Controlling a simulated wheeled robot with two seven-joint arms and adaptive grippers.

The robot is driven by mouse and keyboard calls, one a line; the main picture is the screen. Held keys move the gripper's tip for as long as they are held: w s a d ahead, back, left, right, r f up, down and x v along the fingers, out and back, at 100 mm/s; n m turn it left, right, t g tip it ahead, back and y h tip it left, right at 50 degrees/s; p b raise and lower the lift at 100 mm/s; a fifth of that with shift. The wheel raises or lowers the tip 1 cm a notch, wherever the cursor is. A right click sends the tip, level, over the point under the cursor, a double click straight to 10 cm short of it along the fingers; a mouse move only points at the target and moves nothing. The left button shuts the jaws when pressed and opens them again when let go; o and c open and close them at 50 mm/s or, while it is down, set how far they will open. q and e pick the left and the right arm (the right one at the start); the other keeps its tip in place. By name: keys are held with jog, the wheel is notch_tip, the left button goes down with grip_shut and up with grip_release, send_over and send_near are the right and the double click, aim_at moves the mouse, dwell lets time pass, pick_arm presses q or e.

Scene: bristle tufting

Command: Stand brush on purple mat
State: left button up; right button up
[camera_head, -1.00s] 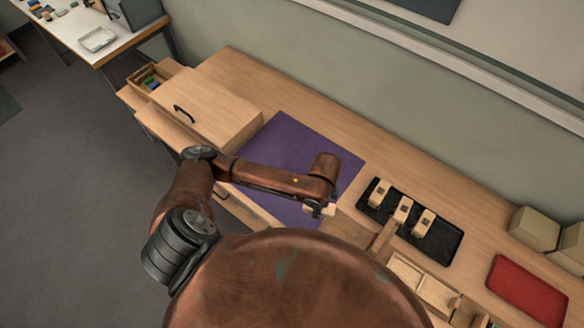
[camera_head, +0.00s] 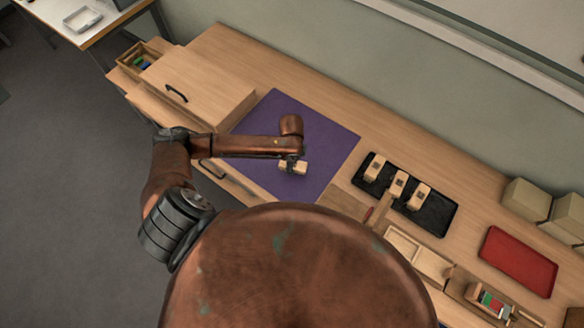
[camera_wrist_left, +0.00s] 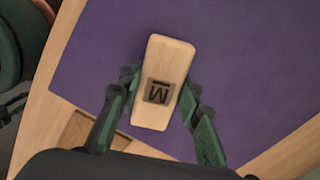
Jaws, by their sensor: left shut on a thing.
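The brush (camera_wrist_left: 165,60) is a pale wooden block with a dark M-like mark on its face. In the head view the brush (camera_head: 299,168) is over the purple mat (camera_head: 323,137). My left gripper (camera_head: 289,164) is shut on it; in the wrist view the green-padded fingers of the gripper (camera_wrist_left: 156,97) sit on both sides of the block. The purple mat (camera_wrist_left: 250,60) fills most of the wrist view behind the brush. I cannot tell whether the brush touches the mat; its underside is hidden. My right gripper is not in view.
A black tray (camera_head: 432,216) right of the mat holds several similar wooden blocks. A red tray (camera_head: 520,262) and cardboard boxes (camera_head: 526,199) lie farther right. A wooden cabinet (camera_head: 200,85) stands left of the mat. The mat's far part is clear.

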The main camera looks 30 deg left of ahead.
pick_arm(q)
jog(key=shift+d+f, duration=0.1)
jog(key=shift+f, duration=1.3)
jog(key=shift+f, duration=0.15)
jog(key=o, duration=1.1)
jog(key=shift+o, duration=0.2)
notch_tip(320, 180, up, 12)
jog(key=shift+r, duration=0.2)
